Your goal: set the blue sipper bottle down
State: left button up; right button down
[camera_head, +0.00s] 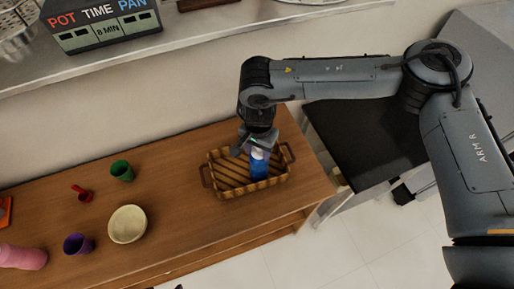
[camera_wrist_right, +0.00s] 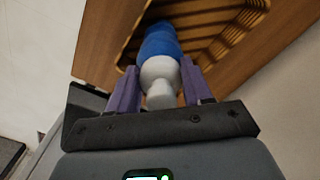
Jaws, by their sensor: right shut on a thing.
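The blue sipper bottle (camera_head: 259,170) has a blue body and a white top. My right gripper (camera_head: 257,145) is shut on its white top from above. The bottle is roughly upright and overlaps the right part of the slatted wooden basket (camera_head: 226,188). I cannot tell whether its base touches the basket floor. In the right wrist view, the white neck of the bottle (camera_wrist_right: 160,72) sits between the two purple fingers of the right gripper (camera_wrist_right: 160,85), with the blue body beyond, towards the basket slats (camera_wrist_right: 222,35). My left gripper is not in view.
On the wooden table (camera_head: 180,180) stand a green cup (camera_head: 122,170), a red scoop-like item (camera_head: 83,194), a cream bowl (camera_head: 127,224), a purple cup (camera_head: 77,244) and a pink cylinder (camera_head: 22,256). The basket's left half looks empty. A dark-topped unit (camera_head: 365,140) is at right.

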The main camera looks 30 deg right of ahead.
jog(key=shift+f, duration=0.15)
jog(key=shift+f, duration=0.15)
jog(key=shift+c, duration=2.4)
grip_release()
